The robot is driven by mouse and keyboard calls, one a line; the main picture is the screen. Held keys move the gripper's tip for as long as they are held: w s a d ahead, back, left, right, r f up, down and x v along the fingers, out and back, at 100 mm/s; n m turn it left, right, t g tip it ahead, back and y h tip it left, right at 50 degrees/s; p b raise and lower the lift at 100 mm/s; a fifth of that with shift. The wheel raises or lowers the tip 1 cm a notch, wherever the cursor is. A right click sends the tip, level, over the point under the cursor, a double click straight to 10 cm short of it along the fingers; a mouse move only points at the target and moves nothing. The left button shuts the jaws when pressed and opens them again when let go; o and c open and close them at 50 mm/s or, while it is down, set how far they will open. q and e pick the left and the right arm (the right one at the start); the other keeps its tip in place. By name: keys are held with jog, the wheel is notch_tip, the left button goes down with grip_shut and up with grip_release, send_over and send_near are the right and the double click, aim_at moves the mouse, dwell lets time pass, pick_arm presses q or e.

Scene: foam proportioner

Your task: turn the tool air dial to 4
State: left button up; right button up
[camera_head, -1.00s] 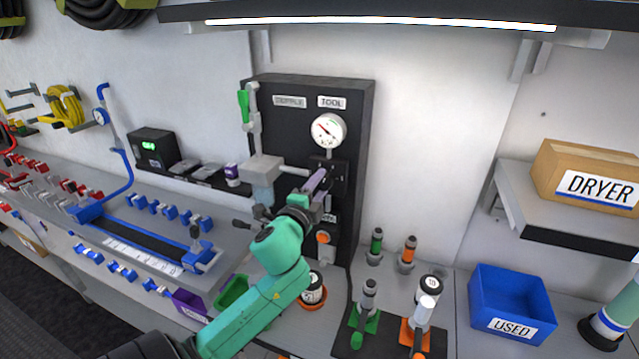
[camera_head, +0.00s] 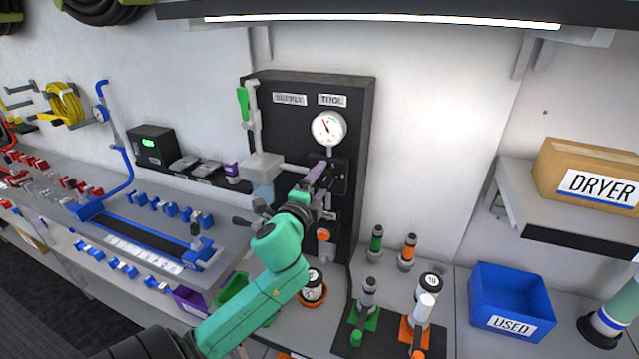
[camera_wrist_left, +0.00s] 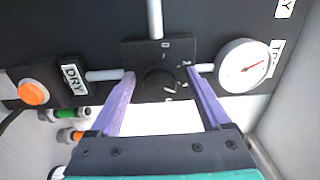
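The tool air dial (camera_wrist_left: 159,79) is a black round knob on a black square plate with white marks, in the wrist view. I cannot read its setting surely. My left gripper (camera_head: 320,167) is at the dial in the head view, and its purple fingers hide the knob there. In the wrist view my left gripper (camera_wrist_left: 160,72) is open, one finger on each side of the knob, with gaps showing. The white tool gauge (camera_head: 328,128) is above the dial, its red needle pointing up and left; it also shows in the wrist view (camera_wrist_left: 244,66). My right gripper is out of view.
The black panel (camera_head: 290,125) carries SUPPLY and TOOL labels, pipes and a green-handled valve (camera_head: 243,104). An orange button (camera_wrist_left: 33,92) is left of the dial in the wrist view. Cylinders in green and orange holders and a blue USED bin (camera_head: 510,302) stand to the right.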

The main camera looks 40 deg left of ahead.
pick_arm(q)
jog(key=p+v, duration=0.2)
jog(key=v, duration=1.2)
jog(key=shift+s+d, duration=0.2)
jog(key=shift+s, duration=0.05)
jog(key=shift+a, duration=0.1)
